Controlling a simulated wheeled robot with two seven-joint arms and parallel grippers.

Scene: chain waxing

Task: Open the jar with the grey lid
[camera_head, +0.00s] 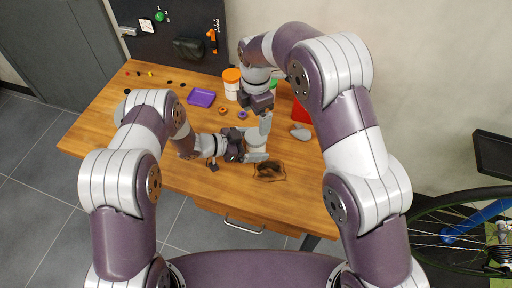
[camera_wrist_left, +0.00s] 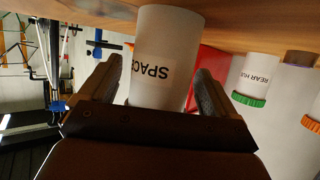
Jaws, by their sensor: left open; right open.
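A white jar (camera_head: 257,142) stands upright on the table in the head view, just below my right gripper. In the left wrist view the jar (camera_wrist_left: 163,60) shows a label starting "SPAC" and appears upside down. My left gripper (camera_head: 256,151) is open with its fingers on either side of the jar; in the left wrist view (camera_wrist_left: 155,85) a gap shows beside the jar. My right gripper (camera_head: 265,125) points down over the jar's top and is open. The jar's top is hidden by the grippers, so I cannot see a grey lid on it.
A jar with an orange lid (camera_head: 232,84) stands behind, and a "REAR HUB" jar with a green lid (camera_wrist_left: 252,80) is nearby. A purple tray (camera_head: 202,97), a red bin (camera_head: 300,113), a small grey object (camera_head: 300,131) and a dark chain-like bundle (camera_head: 269,171) are on the table.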

